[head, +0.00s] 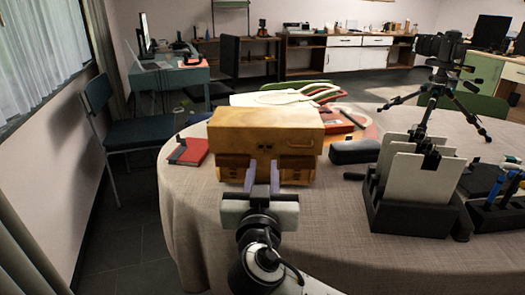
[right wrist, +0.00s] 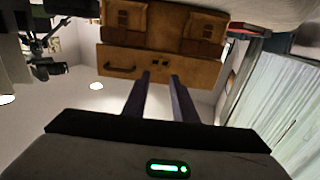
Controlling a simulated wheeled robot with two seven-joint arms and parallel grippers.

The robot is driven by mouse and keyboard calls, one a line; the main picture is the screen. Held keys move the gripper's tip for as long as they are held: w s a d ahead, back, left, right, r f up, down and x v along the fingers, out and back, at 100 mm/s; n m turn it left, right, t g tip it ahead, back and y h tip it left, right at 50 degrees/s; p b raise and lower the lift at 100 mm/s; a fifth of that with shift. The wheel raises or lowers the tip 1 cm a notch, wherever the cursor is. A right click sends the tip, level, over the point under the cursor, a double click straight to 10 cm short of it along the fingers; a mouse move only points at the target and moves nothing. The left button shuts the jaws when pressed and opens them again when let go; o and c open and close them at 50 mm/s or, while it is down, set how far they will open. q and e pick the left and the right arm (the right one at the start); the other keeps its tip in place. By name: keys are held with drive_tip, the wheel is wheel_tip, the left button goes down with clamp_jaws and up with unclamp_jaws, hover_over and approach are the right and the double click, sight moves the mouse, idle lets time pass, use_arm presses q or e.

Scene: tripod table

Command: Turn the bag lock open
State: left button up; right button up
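The tan leather bag (head: 232,128) stands upright on the round table, its front toward me. The right wrist view is upside down: the bag (right wrist: 200,55) and lock (right wrist: 160,62) show beyond the open fingertips (right wrist: 161,76). Whether the fingertips touch the bag I cannot tell. My left gripper is not in view.
A red notebook (head: 188,152) lies left of the bag, a dark case (head: 354,151) right of it. A black rack (head: 412,217) with pale panels stands at the right, a camera tripod (head: 440,95) behind it. The cloth-covered table (head: 215,235) is clear at front left.

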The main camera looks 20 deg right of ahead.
sight(265, 149)
drive_tip(key=x, duration=0.7)
drive_tip(key=shift+w+d+f, duration=0.1)
drive_tip(key=shift+w, duration=0.05)
clamp_jaws()
